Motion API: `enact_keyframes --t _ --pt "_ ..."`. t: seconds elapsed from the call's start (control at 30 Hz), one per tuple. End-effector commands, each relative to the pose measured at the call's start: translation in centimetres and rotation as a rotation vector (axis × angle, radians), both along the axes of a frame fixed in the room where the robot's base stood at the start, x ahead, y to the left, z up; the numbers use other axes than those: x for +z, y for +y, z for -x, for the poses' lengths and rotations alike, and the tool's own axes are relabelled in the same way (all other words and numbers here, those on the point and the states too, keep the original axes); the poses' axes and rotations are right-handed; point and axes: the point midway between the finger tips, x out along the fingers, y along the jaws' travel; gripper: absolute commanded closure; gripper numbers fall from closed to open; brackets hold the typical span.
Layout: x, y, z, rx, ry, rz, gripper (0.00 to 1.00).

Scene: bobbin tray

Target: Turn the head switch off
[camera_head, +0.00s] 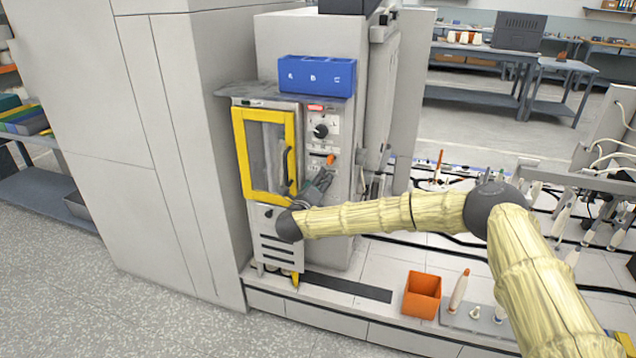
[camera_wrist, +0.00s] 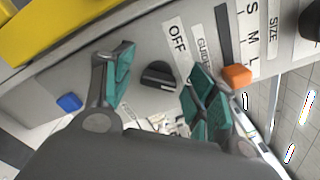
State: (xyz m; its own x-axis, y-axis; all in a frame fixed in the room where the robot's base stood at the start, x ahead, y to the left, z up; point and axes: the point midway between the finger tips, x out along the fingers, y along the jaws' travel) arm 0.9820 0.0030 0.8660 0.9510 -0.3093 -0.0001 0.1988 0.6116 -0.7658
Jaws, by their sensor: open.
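A black rotary knob (camera_wrist: 158,76) sits on the grey panel beside a white label reading OFF; no label reading "head" is legible. My gripper (camera_wrist: 162,66) is open and empty, with its teal-padded fingers on either side of this knob. I cannot tell whether the pads touch it. In the head view my gripper (camera_head: 322,181) is at the machine's front panel, below an orange knob (camera_head: 331,160), and hides the black knob there. The orange knob (camera_wrist: 237,75) shows close beside the right finger in the wrist view, near S, M, L and SIZE markings.
A yellow-framed door (camera_head: 240,150) with a dark handle stands left of my gripper. Another black dial (camera_head: 320,131) is higher on the panel. A blue button (camera_wrist: 69,102) lies left of the fingers. A blue A-B-C bin (camera_head: 317,75) is on top; an orange box (camera_head: 422,295) stands below.

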Motion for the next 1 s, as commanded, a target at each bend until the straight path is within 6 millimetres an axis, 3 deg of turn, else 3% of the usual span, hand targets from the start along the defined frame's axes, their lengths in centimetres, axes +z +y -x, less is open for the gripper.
enact_keyframes --t 0.3,0.57,1.0 --pt "-0.02 -0.04 -0.19 0.001 0.001 0.000 0.43" --pt "-0.03 -0.05 -0.18 0.001 0.001 0.000 0.88" --pt "0.03 0.00 -0.22 0.002 0.021 0.070 0.88"
